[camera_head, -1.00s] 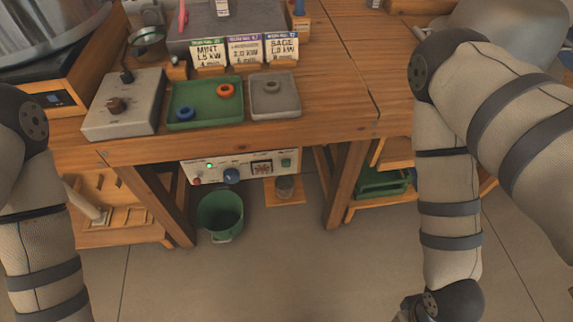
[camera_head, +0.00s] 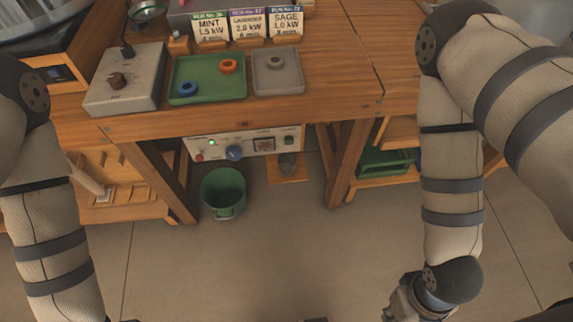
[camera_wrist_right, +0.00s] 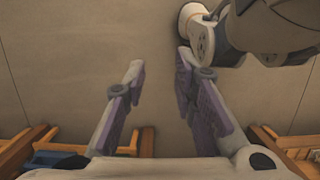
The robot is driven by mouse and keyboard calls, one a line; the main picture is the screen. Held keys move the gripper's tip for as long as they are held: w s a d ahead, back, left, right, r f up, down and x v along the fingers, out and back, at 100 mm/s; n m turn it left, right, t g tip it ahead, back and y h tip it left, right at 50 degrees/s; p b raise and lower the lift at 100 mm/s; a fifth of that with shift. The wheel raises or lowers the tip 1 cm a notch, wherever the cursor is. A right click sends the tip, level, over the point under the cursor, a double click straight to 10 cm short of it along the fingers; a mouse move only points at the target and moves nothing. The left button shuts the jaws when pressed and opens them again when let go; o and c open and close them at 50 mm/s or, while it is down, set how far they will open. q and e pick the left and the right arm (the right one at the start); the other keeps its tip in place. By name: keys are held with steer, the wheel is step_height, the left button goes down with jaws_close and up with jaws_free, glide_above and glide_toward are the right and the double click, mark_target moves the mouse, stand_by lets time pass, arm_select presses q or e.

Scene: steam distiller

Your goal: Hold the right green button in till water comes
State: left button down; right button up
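The control panel (camera_head: 215,145) hangs under the front edge of the wooden table. The right green button (camera_head: 289,141) is small and sits at the panel's right end. Nothing touches it. A lit green lamp (camera_head: 212,142), a red button (camera_head: 199,157), a blue knob (camera_head: 234,153) and a square display (camera_head: 264,145) are also on the panel. My right gripper (camera_wrist_right: 158,62) is open and empty in the right wrist view, with bare floor between its fingers. In the head view its fingers cannot be made out. My left gripper is out of view. No water is visible.
A green bucket (camera_head: 223,190) stands on the floor below the panel. A small wooden board (camera_head: 287,170) lies beside it. Table legs (camera_head: 346,163) flank the space. The floor in front is clear. Trays (camera_head: 208,78) and a grey switch box (camera_head: 126,78) are on the table.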

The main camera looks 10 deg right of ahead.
jaws_close()
stand_by(0.3)
stand_by(0.7)
